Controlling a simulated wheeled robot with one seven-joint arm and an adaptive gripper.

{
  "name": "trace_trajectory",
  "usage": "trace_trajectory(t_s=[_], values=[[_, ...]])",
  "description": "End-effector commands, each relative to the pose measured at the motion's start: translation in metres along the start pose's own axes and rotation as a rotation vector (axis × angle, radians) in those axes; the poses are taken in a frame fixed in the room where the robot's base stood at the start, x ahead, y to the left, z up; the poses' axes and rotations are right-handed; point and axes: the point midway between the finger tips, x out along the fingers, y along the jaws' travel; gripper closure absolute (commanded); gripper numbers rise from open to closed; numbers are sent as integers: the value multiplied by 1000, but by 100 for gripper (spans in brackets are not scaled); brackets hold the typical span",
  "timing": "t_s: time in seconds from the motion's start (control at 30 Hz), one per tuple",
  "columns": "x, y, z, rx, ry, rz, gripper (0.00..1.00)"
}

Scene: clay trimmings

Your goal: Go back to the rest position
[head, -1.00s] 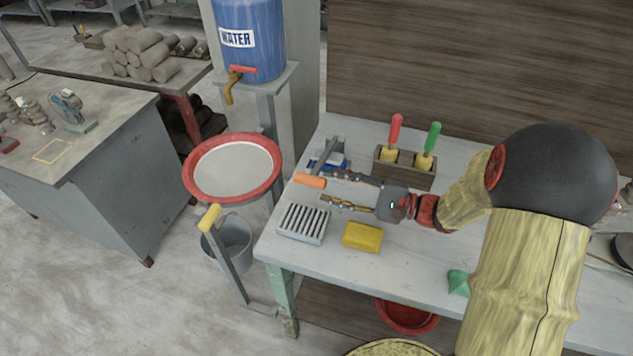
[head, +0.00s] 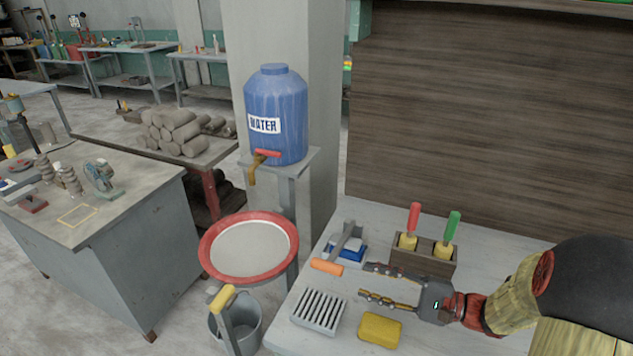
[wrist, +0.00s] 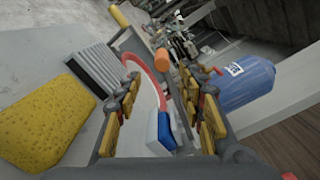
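My gripper (head: 378,284) is over the left part of the grey worktable (head: 283,337) in the head view, its two fingers spread apart and pointing left. In the wrist view both fingers (wrist: 163,112) also show apart, with nothing held between them. An orange-handled tool (head: 327,267) lies just beyond the fingertips, its grey end near a blue and white block (head: 352,250). A yellow sponge (head: 380,330) lies in front of the gripper, and a grey slatted rack (head: 319,311) lies to the left of the sponge.
A wooden holder (head: 420,264) with a red-handled and a green-handled tool stands behind the gripper. A red-rimmed basin (head: 249,247), a bucket (head: 240,326) and a blue water barrel (head: 276,113) stand to the left. A dark wood panel (head: 480,120) rises behind the table.

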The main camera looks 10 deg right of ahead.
Motion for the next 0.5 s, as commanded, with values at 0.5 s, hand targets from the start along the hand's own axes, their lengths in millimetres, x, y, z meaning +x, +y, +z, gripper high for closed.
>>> trace_trajectory(t_s=[0.5], values=[[12, 62, 170, -458, -54, 1016, 61]])
